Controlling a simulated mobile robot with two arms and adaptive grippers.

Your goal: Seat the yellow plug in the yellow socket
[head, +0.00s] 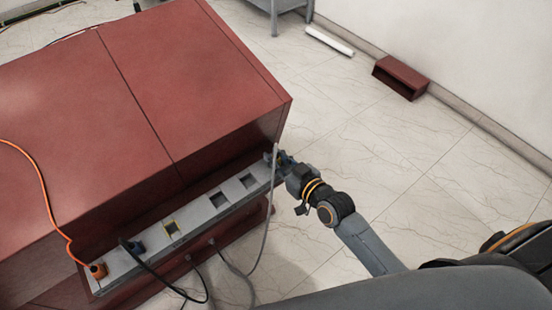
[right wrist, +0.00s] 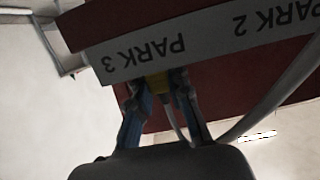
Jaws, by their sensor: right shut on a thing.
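In the right wrist view the yellow plug (right wrist: 158,86) sits between the two blue-grey fingers of my right gripper (right wrist: 162,84), at the lower edge of the label reading PARK 3. The gripper is shut on it; a cable runs back from the plug between the fingers. How deep the plug sits at the strip is hidden. In the head view my right gripper (head: 276,158) is at the right end of the grey socket strip (head: 200,214), and the plug is hard to make out. The yellow socket (head: 173,228), a yellow-rimmed opening left of the middle, looks empty. My left gripper is not in view.
An orange plug (head: 97,270) and a blue plug (head: 137,247) stand in the strip's left part. Two dark openings (head: 219,198) lie right of the yellow socket. Loose cables hang before the strip, a grey one (head: 266,220) near my gripper. The red cabinet (head: 130,100) rises behind.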

